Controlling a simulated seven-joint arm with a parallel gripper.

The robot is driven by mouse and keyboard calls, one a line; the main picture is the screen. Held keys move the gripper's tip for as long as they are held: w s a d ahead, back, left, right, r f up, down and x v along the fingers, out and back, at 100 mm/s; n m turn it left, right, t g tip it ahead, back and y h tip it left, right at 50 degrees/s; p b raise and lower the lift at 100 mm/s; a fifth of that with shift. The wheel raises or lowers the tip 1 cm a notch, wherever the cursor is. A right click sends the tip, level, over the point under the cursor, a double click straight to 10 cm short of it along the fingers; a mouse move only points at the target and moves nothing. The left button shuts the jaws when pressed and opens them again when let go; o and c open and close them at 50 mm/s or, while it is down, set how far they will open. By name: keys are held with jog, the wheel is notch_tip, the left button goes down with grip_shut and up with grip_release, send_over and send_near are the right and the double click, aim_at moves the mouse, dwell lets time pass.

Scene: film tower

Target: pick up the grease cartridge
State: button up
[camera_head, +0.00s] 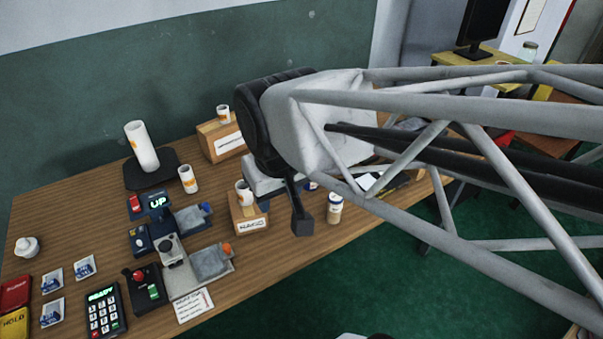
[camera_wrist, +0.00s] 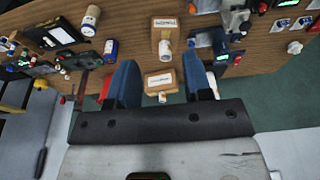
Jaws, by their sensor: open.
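No label I can read marks the grease cartridge, so I cannot tell for sure which cylinder it is. A tall white cylinder (camera_head: 142,147) with an orange mark stands on a black tray (camera_head: 150,181) at the back left; it seems partly hidden behind a finger in the wrist view. Shorter white cylinders with orange bands also stand on the table: one beside the tray (camera_head: 188,179), one on the front box (camera_head: 244,194), one on the back box (camera_head: 223,114) and a jar (camera_head: 335,208). My gripper (camera_wrist: 160,68) is open and empty above the table, fingers either side of the back box in view.
Small cartons, the front box (camera_head: 250,220) and back box (camera_head: 220,142), stand on the wooden table. A grey and blue device (camera_head: 200,264), a keypad (camera_head: 106,310) and several packets fill the front left. My arm hides the table's right part.

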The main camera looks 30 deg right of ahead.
jog(key=shift+o, duration=0.4)
jog(key=o, duration=0.5)
